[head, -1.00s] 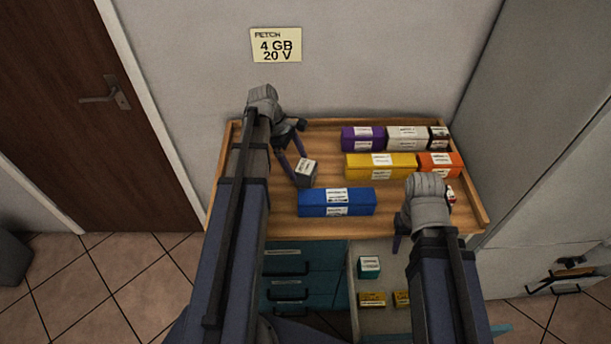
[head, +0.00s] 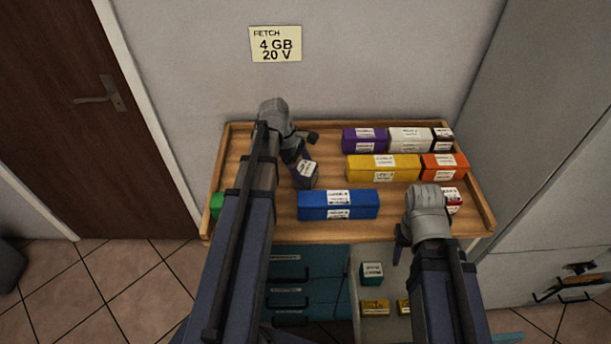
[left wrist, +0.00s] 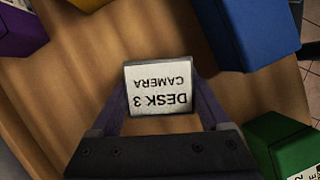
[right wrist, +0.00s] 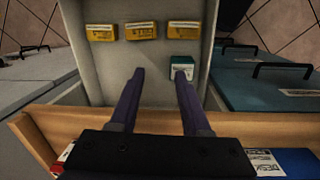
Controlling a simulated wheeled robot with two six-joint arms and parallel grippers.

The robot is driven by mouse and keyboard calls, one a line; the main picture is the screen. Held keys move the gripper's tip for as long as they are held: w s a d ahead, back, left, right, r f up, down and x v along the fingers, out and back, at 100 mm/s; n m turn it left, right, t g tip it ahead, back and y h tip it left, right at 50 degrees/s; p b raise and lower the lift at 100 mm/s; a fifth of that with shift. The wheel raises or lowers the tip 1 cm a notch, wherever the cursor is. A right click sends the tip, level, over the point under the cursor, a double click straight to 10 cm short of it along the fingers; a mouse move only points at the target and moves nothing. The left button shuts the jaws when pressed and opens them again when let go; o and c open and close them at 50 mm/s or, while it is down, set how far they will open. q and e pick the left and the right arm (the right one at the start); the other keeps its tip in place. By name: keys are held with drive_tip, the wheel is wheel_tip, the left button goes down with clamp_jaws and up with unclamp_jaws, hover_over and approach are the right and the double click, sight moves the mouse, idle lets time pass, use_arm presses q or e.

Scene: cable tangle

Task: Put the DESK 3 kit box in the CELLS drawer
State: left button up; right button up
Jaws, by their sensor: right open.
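The DESK 3 box (head: 304,174), a small dark box with a white top label, stands on the wooden tabletop. Its label reads DESK 3 CAMERA in the left wrist view (left wrist: 160,90). My left gripper (head: 304,168) is over it, with one finger along each side; whether they press on it is unclear. My right gripper (right wrist: 160,72) is open and empty, above an open pale drawer (right wrist: 110,70) at the table's front. Inside the drawer are a teal box (head: 371,271) and several yellow boxes (right wrist: 154,31). No drawer label reading CELLS is legible.
A blue box (head: 338,204) lies right of the DESK 3 box, and a green box (head: 216,205) to its left. Purple (head: 364,140), white, yellow (head: 383,168), orange and red boxes fill the right side. Shut teal drawers (head: 305,285) are left of the open one.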

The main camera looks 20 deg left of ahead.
sight(306, 168)
use_arm(q)
drive_tip(key=c, duration=1)
wheel_tip(306, 168, up, 10)
drive_tip(key=p, duration=1)
